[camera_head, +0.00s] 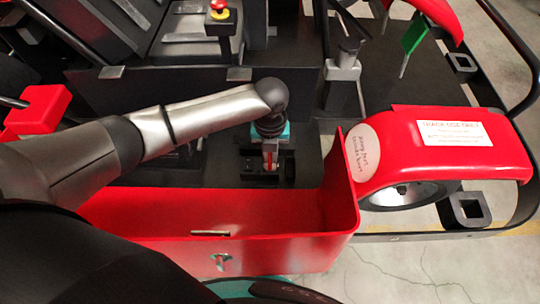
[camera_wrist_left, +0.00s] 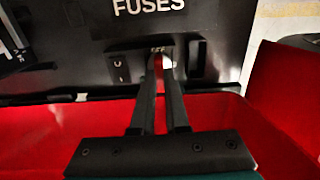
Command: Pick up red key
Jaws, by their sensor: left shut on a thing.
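My left gripper (camera_head: 269,170) reaches down over a black panel in the middle of the head view. It also shows in the left wrist view (camera_wrist_left: 160,56), with both fingertips against the front of the panel. The fingers are shut on a small red piece, the red key (camera_wrist_left: 158,62), which shows as a narrow red strip between them. In the head view the red key (camera_head: 269,160) is a small red spot by the fingers. The fingers hide most of it, and I cannot tell whether it still sits in the panel. My right gripper is out of view.
The black panel (camera_wrist_left: 215,25) carries white FUSES lettering. A red open bin (camera_head: 300,250) stands in front, its wall beside the gripper. A red fender (camera_head: 480,165) over a wheel is at right.

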